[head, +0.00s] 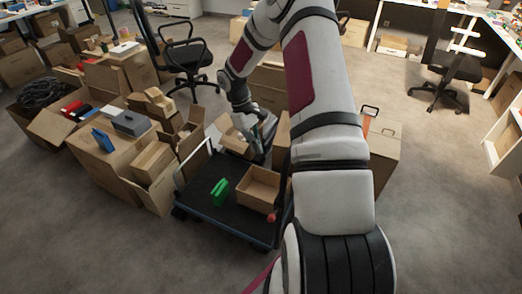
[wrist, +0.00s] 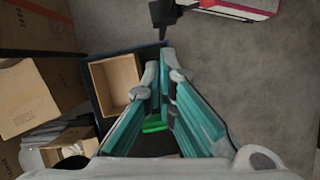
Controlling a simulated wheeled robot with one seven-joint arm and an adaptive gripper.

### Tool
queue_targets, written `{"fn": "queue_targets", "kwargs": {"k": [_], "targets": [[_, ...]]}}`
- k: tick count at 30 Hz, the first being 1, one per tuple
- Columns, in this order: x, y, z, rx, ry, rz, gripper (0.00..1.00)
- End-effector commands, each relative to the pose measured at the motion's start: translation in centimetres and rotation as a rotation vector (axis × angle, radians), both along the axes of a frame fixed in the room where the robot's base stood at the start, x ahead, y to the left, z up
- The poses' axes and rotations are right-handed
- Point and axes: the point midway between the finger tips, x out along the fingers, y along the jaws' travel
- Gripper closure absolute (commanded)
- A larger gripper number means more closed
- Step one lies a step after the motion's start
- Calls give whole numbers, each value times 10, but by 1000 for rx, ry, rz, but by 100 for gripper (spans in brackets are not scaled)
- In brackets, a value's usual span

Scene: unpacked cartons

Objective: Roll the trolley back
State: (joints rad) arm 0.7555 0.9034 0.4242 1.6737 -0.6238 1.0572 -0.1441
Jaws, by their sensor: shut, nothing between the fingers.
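The trolley (head: 203,203) is a low, flat dark platform with a blue edge, standing on the floor left of my arm in the head view. On it are an open, empty-looking cardboard box (head: 259,188) and a small green object (head: 219,191). My gripper (head: 266,132) is above the far part of the trolley, partly hidden by its own links. In the wrist view, my gripper (wrist: 165,68) has its teal fingers together with nothing between them. The box (wrist: 115,82) and the green object (wrist: 154,125) show below.
Stacked cartons (head: 110,165) crowd the left side close to the trolley. More cartons (head: 384,150) stand right of my arm. Office chairs (head: 188,58) and (head: 447,80) are farther back. The grey floor in front and at the right is open.

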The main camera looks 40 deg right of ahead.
Motion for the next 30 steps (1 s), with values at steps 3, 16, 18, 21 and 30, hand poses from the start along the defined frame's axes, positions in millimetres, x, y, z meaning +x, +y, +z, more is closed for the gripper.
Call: {"fn": "queue_targets", "kwargs": {"k": [3,16,18,21,30], "targets": [[-10,0,-22,4,5,0,100],[-52,-7,-72,2,2,0,100],[-59,-9,-73,2,1,-1,100],[-66,-9,-73,1,1,1,100],[-69,-10,-74,1,1,2,100]]}}
